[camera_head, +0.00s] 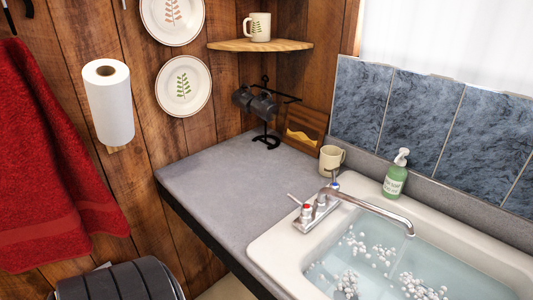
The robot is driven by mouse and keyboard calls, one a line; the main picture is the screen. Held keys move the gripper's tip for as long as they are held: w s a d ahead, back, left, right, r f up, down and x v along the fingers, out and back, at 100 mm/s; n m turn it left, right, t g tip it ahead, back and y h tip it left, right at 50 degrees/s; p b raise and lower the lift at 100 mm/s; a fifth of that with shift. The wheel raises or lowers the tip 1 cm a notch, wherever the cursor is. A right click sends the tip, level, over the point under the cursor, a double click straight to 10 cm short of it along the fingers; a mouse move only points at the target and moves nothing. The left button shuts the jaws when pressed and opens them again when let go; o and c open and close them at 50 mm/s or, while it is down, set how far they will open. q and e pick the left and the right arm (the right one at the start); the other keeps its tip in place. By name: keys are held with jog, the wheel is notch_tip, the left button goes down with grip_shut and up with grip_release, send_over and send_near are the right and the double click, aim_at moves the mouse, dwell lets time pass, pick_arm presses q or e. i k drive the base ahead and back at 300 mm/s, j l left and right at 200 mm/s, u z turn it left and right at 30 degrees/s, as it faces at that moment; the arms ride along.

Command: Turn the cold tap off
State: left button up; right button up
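A chrome tap (372,207) stands on the left rim of the white sink (272,252), its long spout reaching right over the basin. Its blue-marked cold handle (334,182) is at the far end of the base. Its red-marked hot handle (306,210) is at the near end, with a thin lever pointing left. The basin holds pale blue water (385,255) with several clumps of white foam. I cannot tell whether water runs from the spout. Neither gripper is in view.
A beige mug (331,159) stands close behind the cold handle. A green soap bottle (395,177) stands on the sink's back rim. The grey counter (225,190) left of the tap is clear. A black mug rack (267,110) and a corner shelf (260,46) are farther back.

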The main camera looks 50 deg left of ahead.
aim_at(334, 185)
jog(key=u, duration=1.1)
jog(key=i+j+z, duration=0.1)
jog(key=j+z, duration=0.75)
jog(key=i+j, duration=0.05)
jog(key=j, duration=0.05)
